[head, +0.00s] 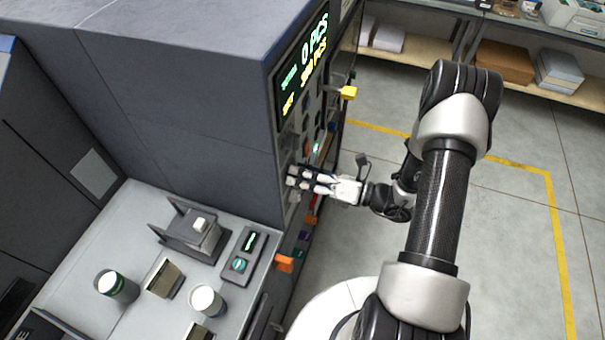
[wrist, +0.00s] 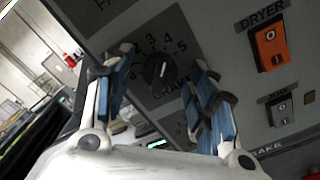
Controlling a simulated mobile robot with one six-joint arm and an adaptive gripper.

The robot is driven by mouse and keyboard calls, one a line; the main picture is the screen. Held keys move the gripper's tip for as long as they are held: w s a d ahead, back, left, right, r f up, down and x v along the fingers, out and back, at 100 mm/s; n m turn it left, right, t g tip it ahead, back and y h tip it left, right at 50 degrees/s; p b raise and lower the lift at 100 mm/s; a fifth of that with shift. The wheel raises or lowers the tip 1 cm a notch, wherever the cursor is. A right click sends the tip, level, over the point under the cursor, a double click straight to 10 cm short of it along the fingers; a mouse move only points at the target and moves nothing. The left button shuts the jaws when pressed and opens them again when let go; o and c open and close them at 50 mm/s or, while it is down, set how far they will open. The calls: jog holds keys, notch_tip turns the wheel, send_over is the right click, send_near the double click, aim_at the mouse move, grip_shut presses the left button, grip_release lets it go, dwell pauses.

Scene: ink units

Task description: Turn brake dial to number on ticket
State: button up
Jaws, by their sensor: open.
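The brake dial (wrist: 157,70) is a dark round knob with a white pointer line, on a dark plate with numbers around it; 3, 4 and 5 are readable. Its pointer is turned toward the upper side, near the 4. My gripper (wrist: 160,85) is open, with one blue-padded finger on each side of the dial in the wrist view; I cannot tell whether they touch it. In the head view my gripper (head: 290,178) is at the machine's front panel and hides the dial. No ticket can be made out.
An orange DRYER switch (wrist: 269,46) is right of the dial, with a smaller grey switch (wrist: 279,108) below it. In the head view a yellow part (head: 348,92) and an orange part (head: 284,263) stick out. A display (head: 303,62) is above. Grey floor is free at right.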

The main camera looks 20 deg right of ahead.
jog(key=v, duration=1.2)
dwell(0.4)
jog(key=s+a+r+n+g+h+b, duration=0.1)
jog(key=s+a+r+n+g+b, duration=0.2)
jog(key=a+n+g, duration=0.3)
jog(key=s+a+r+n+g+h+b, duration=0.25)
jog(key=a+n+g, duration=0.2)
jog(key=n, duration=0.45)
jog(key=s+r+n+t+h+b, duration=0.1)
jog(key=s+n+h+b, duration=0.3)
jog(key=n, duration=0.5)
jog(key=s+r+n+t+h+b, duration=0.1)
jog(key=s+n+t+h+b, duration=0.2)
jog(key=n+h, duration=0.4)
jog(key=shift+s+d+r+n+b, duration=0.4)
jog(key=shift+s+n+b, duration=0.45)
jog(key=shift+n, duration=0.75)
